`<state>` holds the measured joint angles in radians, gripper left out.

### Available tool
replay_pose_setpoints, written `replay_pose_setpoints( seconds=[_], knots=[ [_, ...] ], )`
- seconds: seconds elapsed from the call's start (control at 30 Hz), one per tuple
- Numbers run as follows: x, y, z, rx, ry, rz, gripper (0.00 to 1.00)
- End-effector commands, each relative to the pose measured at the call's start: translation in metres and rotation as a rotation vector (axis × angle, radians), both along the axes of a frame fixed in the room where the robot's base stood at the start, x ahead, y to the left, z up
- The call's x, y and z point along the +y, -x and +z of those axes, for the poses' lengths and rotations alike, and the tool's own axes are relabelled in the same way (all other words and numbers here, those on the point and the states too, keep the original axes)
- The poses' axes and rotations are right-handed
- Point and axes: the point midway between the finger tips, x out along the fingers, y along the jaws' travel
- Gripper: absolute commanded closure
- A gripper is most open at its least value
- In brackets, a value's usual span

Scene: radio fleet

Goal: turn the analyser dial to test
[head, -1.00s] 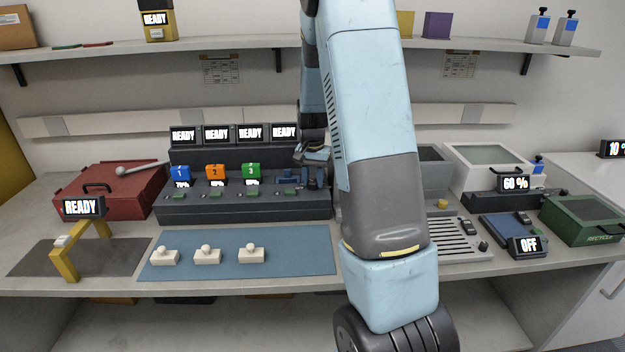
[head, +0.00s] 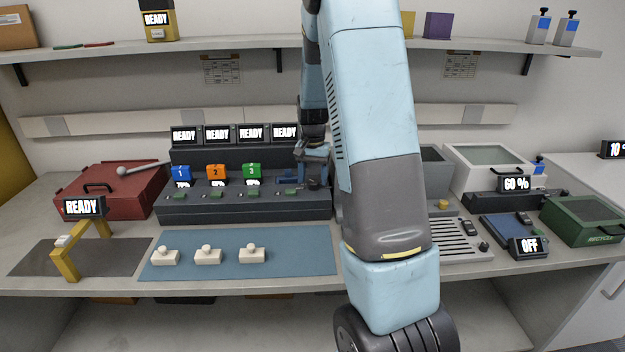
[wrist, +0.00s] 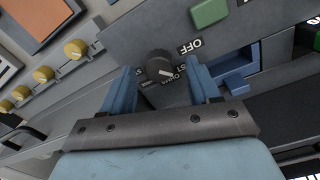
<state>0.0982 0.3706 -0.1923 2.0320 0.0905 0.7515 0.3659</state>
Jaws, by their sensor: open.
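The analyser dial (wrist: 160,65) is a small dark round knob with a white mark, on a grey panel in the wrist view. The mark points down and to the right. Printed labels surround it. OFF is readable at its upper right, and a partly hidden label ending in ST is below that. Which label the mark meets I cannot tell. My gripper (wrist: 161,75) is open, its two blue fingers on either side of the dial with gaps showing. In the head view my gripper (head: 313,157) is over the right end of the dark console (head: 245,208), partly hidden by my arm.
A blue bracket-like part (wrist: 235,72) lies close to the right finger. Several brass knobs (wrist: 75,50) line the left. In the head view, three handled white blocks (head: 207,257) lie on a blue mat (head: 300,262), and a shelf (head: 270,45) runs above the bench.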

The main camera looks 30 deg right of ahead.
Motion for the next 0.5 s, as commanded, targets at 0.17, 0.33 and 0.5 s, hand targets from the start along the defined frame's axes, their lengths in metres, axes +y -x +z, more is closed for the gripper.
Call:
replay_pose_setpoints(
  seconds=[0.17,0.33,0.5],
  knots=[
    [0.000,-0.002,0.034,-0.006,0.001,0.000,0.39],
    [0.000,-0.002,0.068,-0.004,0.001,0.000,0.39],
    [0.001,-0.002,0.097,-0.004,0.000,0.000,0.39]
  ],
)
